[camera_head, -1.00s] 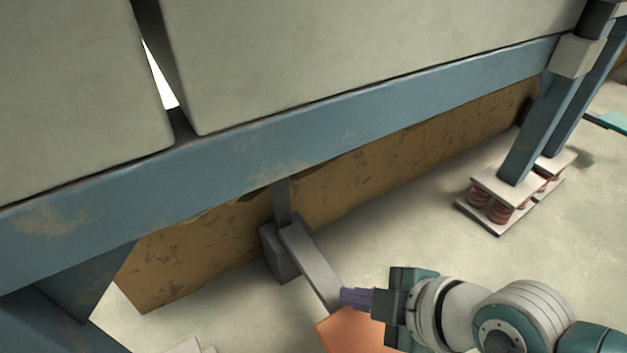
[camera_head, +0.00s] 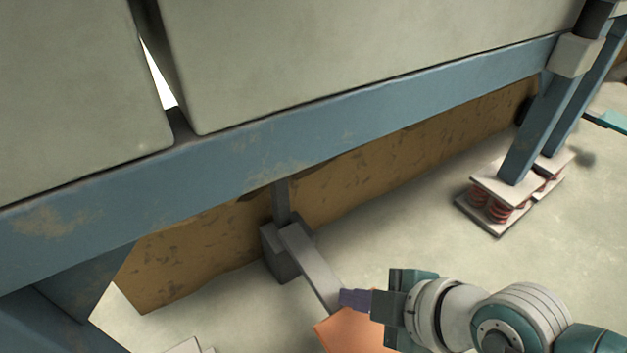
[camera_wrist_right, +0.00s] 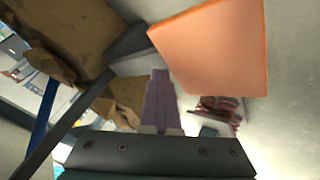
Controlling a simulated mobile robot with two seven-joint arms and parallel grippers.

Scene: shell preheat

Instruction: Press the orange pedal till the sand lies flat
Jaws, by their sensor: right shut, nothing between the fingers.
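The orange pedal (camera_head: 352,334) is at the bottom of the head view, on the end of a grey lever arm (camera_head: 310,265); its near part is cut off by the frame. It also shows in the right wrist view (camera_wrist_right: 215,48), as a flat orange plate. My right gripper (camera_head: 355,300) has purple fingers, shut and empty, at the pedal's far edge where the lever meets it. In the right wrist view the fingers (camera_wrist_right: 160,100) point past the pedal's side. I cannot tell whether they touch it. No sand is visible. My left gripper is not in view.
A blue steel frame (camera_head: 330,125) with large pale panels (camera_head: 370,50) spans the scene above the lever. A worn brown panel (camera_head: 400,165) stands behind it. Red springs (camera_head: 497,208) between plates sit under a frame leg at right. Pale floor is open between springs and lever.

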